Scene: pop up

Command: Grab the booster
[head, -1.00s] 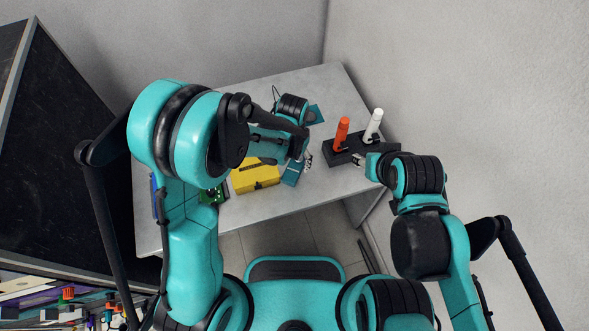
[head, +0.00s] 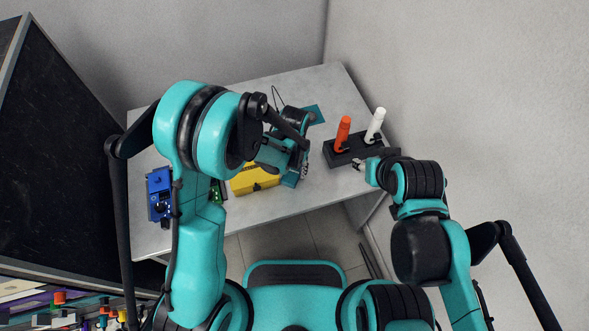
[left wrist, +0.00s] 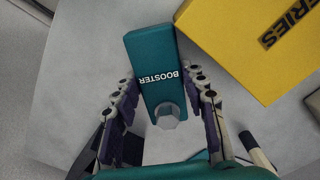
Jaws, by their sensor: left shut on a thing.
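The booster (left wrist: 150,55) is a teal box with white "BOOSTER" lettering and a pale hexagonal knob at its near end. My left gripper (left wrist: 160,84) has its two fingers along both sides of the box near the lettering and is shut on it. In the head view the booster (head: 290,181) is a small teal patch beside the yellow box, mostly hidden under my left gripper (head: 303,170). My right gripper (head: 358,164) is at the front of the black stand; its fingers are too small to tell open from shut.
A yellow box (head: 254,181) lies close beside the booster; it also shows in the left wrist view (left wrist: 262,50). A black stand (head: 338,158) holds an orange (head: 343,130) and a white (head: 375,124) cylinder. A blue box (head: 159,191) is at the table's left.

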